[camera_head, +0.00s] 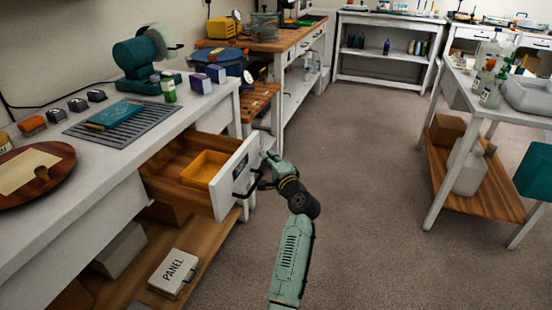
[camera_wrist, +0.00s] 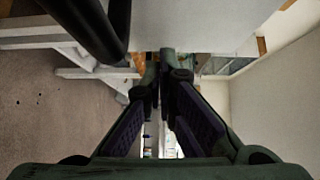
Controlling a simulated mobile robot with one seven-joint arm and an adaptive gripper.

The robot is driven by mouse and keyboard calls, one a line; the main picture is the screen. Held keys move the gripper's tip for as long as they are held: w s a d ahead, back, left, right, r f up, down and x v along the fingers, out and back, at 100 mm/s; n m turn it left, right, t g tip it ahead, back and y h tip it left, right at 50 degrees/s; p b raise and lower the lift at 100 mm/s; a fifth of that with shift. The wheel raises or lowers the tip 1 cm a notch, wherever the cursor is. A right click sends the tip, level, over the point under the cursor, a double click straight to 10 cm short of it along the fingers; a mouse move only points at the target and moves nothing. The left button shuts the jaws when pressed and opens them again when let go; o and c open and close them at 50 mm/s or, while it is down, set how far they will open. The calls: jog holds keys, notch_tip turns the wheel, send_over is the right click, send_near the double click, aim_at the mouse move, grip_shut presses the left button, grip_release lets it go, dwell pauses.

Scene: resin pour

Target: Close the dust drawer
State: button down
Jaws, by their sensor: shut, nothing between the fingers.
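The dust drawer (camera_head: 222,192) stands pulled out of the white workbench, with a white front, a dark label and a black bar handle (camera_head: 248,188). Its wooden inside holds a yellow-orange open box (camera_head: 203,168). My gripper (camera_head: 265,158) is at the outer face of the drawer front, near the handle. In the wrist view my gripper (camera_wrist: 158,68) has its fingers together with nothing between them. The black handle (camera_wrist: 92,25) lies to the left of the fingers, and the pale drawer front (camera_wrist: 195,25) is ahead. I cannot tell whether the fingertips touch the front.
The workbench top carries a round wooden tray (camera_head: 62,185), a ribbed grey mat (camera_head: 125,128) and a teal machine (camera_head: 140,62). A PANEL box (camera_head: 173,273) lies on the shelf below. A side table (camera_head: 430,195) stands at right. The carpet between is clear.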

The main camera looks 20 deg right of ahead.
aim_at(199, 140)
jog(key=shift+a, duration=0.1)
dwell(0.3)
jog(key=w+a, duration=0.5)
jog(key=a, duration=0.2)
jog(key=w+a+b, duration=0.1)
jog(key=w+a, duration=0.4)
jog(key=a, duration=0.1)
jog(key=w+a+b, duration=0.1)
jog(key=w+a, duration=0.4)
jog(key=a, duration=0.2)
jog(key=shift+a, duration=0.3)
jog(key=shift+a, duration=0.1)
